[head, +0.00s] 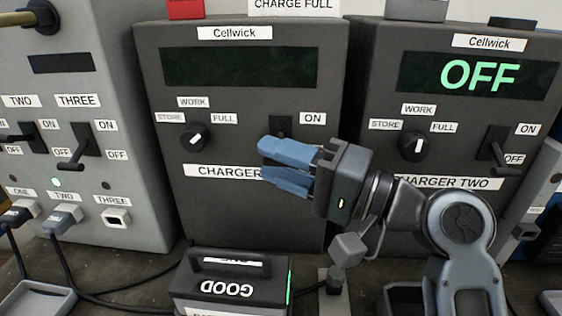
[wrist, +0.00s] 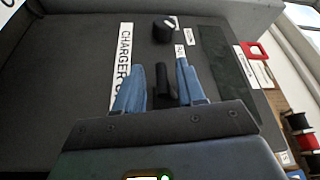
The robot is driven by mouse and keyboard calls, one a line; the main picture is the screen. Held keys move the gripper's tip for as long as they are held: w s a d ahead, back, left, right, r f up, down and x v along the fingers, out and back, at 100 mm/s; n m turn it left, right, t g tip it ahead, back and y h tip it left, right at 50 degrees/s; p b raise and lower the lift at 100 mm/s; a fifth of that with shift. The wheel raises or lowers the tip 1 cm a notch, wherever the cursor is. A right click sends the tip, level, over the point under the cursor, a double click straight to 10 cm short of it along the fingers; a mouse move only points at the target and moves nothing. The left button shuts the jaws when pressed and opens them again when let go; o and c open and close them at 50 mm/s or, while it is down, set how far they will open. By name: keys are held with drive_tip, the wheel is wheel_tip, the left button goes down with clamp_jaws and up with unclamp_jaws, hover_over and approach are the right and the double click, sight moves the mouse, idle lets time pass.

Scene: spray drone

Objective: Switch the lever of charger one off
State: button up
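Charger one (head: 232,225) is the dark grey box in the middle of the head view, with a blank dark display (head: 229,67). Its lever switch (head: 280,125) is beside the ON label (head: 312,119), mostly hidden behind my gripper. My gripper (head: 262,161) has blue fingers, which are apart in front of the panel. In the wrist view the dark lever (wrist: 162,82) shows between the two open fingers (wrist: 155,68). I cannot tell whether either finger touches it. The lever's exact position is hidden in the head view.
Charger two (head: 375,220) on the right reads OFF. A grey charger box (head: 150,180) with levers and plugged cables is on the left. A battery (head: 232,285) marked GOOD stands in front of charger one. Charger one's rotary knob (head: 193,138) is left of my gripper.

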drive_tip(key=v, duration=0.7)
drive_tip(key=shift+d, duration=0.35)
drive_tip(key=shift+s, duration=0.2)
